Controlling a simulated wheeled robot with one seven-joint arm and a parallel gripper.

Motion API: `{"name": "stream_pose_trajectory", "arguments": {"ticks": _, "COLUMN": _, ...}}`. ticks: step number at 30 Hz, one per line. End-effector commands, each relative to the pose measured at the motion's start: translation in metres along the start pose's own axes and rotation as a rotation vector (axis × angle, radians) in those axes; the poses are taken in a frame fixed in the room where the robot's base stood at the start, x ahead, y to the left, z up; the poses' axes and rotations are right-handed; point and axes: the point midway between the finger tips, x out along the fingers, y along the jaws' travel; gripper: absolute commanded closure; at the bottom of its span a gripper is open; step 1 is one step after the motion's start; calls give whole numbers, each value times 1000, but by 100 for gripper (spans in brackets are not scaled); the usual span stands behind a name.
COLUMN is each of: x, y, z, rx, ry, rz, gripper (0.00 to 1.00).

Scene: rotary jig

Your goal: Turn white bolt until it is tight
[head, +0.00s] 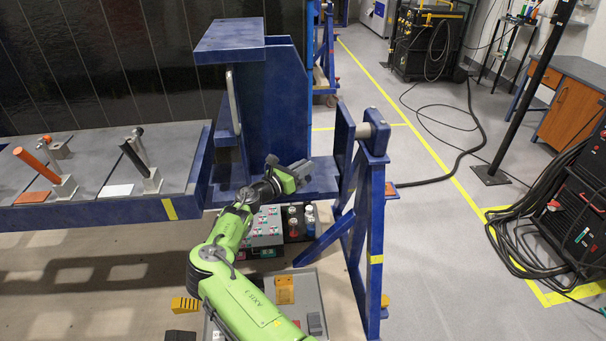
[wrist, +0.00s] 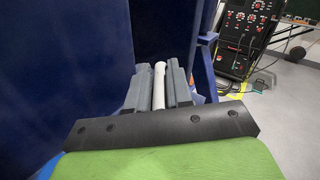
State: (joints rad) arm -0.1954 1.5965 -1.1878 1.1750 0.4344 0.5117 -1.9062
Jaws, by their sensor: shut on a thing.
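The white bolt (wrist: 159,84) shows in the wrist view as a slim white rod between the two grey fingers of my gripper (wrist: 160,82). My gripper is shut on it, and the fingers lie along both its sides. The bolt's far end is close to the dark blue jig frame. In the head view my gripper (head: 299,170) is at the lower part of the blue jig (head: 277,90), near its right end. The bolt cannot be made out there, and how deep it sits cannot be seen.
A blue-edged table (head: 95,205) with an orange-handled and a black-handled clamp is at the left. A blue stand (head: 371,210) rises just right of my gripper. Parts trays (head: 265,235) lie below my arm. Cables and machines stand on the open floor to the right.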

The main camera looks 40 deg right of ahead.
Motion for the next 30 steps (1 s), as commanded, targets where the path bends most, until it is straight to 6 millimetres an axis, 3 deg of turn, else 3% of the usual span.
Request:
{"name": "stream_pose_trajectory", "arguments": {"ticks": 18, "x": 0, "y": -1, "z": 0, "rx": -2, "ry": 11, "rz": -47, "gripper": 100}}
{"name": "stream_pose_trajectory", "arguments": {"ticks": 19, "x": 0, "y": -1, "z": 0, "rx": -2, "ry": 11, "rz": -47, "gripper": 78}}
{"name": "stream_pose_trajectory", "arguments": {"ticks": 23, "x": 0, "y": -1, "z": 0, "rx": -2, "ry": 11, "rz": -47, "gripper": 58}}
{"name": "stream_pose_trajectory", "arguments": {"ticks": 30, "x": 0, "y": -1, "z": 0, "rx": -1, "ry": 10, "rz": -46, "gripper": 57}}
